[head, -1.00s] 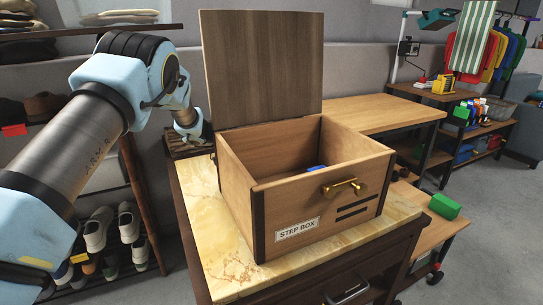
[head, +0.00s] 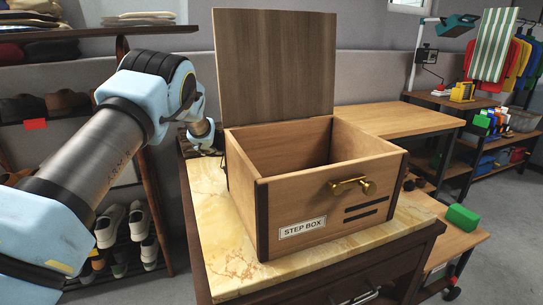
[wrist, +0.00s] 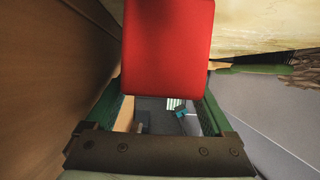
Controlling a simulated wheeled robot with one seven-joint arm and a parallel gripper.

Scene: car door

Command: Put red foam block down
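The red foam block (wrist: 168,42) fills the top middle of the wrist view. It sits between the green fingers of my gripper (wrist: 167,80), which is shut on it. In the head view, my arm reaches to the back left of the wooden step box (head: 311,211), and its end goes out of sight behind the box and its raised lid (head: 275,65). The block and the fingers are hidden there. A brown wooden surface (wrist: 50,70) runs along the left of the wrist view. A pale marbled surface shows at the top right.
The step box stands open on a marble-topped cabinet (head: 225,262), with bare top to its left and front. A wooden table (head: 395,115) is behind. A green block (head: 462,217) lies on a lower shelf at right. A shoe rack stands at left.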

